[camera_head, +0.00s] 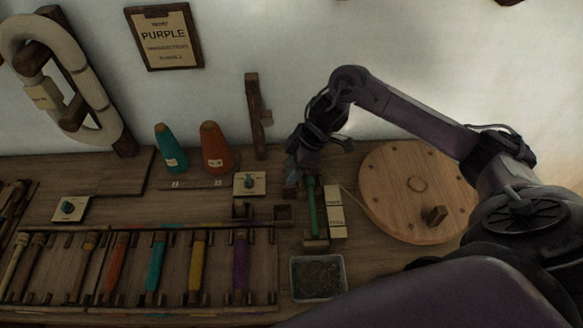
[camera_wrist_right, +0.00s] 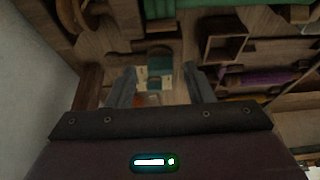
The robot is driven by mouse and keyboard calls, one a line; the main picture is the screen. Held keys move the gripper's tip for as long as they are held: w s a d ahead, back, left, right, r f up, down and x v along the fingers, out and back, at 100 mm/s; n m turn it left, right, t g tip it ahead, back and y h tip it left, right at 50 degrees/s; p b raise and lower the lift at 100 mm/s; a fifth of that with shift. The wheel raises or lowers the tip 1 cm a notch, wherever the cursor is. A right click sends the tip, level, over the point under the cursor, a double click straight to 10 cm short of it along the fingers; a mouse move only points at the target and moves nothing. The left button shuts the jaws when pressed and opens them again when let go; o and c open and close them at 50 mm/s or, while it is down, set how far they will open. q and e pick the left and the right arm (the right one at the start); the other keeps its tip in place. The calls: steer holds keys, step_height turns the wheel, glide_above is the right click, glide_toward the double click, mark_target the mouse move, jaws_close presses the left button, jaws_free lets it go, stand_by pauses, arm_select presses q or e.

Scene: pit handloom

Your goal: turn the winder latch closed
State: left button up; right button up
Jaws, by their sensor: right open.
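A teal turn knob (camera_head: 249,182) sits on a small cream plate (camera_head: 241,191) on the bench, left of the winder; it looks like the winder latch. My right gripper (camera_head: 292,176) is to the right of this plate, pointing down. In the right wrist view the teal knob (camera_wrist_right: 160,67) shows between and beyond the two spread fingers of my right gripper (camera_wrist_right: 160,86). The fingers are open and hold nothing. Which way the knob is turned is too small to tell. The winder has a round wooden wheel (camera_head: 390,190) and a green bobbin (camera_head: 312,207). My left gripper is not in view.
Teal (camera_head: 171,148) and orange (camera_head: 215,147) cones stand behind. A small wooden box (camera_head: 285,213), a rack of coloured bobbins (camera_head: 270,265) and a dark tray (camera_head: 318,278) are nearby.

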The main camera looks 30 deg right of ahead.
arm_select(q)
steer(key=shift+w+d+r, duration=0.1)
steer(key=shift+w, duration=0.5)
arm_select(e)
steer(key=shift+a+f, duration=0.15)
steer(key=shift+f, duration=0.15)
